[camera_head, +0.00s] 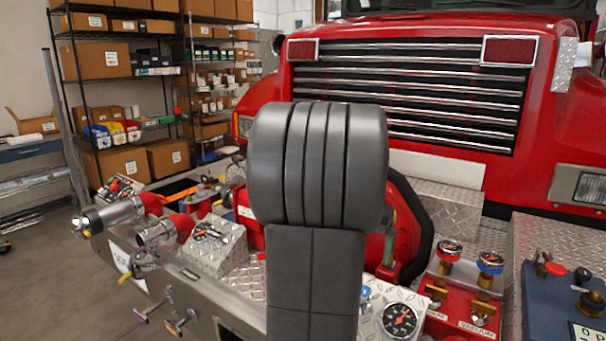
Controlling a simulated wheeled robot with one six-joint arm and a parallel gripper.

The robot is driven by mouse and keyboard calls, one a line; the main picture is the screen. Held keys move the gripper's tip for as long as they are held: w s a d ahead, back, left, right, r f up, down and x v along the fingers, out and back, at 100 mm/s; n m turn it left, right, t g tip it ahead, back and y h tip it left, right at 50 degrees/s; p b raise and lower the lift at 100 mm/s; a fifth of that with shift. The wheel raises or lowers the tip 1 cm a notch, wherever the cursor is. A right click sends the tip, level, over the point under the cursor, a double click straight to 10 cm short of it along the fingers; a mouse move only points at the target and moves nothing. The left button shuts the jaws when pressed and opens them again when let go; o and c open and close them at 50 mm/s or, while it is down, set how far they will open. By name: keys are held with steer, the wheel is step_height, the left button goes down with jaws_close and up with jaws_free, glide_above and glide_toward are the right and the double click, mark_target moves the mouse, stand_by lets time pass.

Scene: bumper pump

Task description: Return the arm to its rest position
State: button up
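A dark grey link of my arm (317,165) stands upright in the middle of the view, close to the camera. Its rounded, grooved top is in front of the truck's grille, and its flat lower part runs out of the bottom edge. My gripper is not in view, so I cannot see whether it is open or holds anything. The arm link hides the middle of the bumper pump panel and part of the red pump housing (402,215) behind it.
A red fire truck (450,165) fills the back right. Its bumper (210,295) carries pipe outlets (115,213), a pressure gauge (399,320), brass valves (484,310) and a blue control box (570,305). Shelves with boxes (97,60) stand back left. Open floor (40,240) lies left.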

step_height(320, 180, down, 7)
steer(key=shift+f, duration=0.1)
stand_by(0.3)
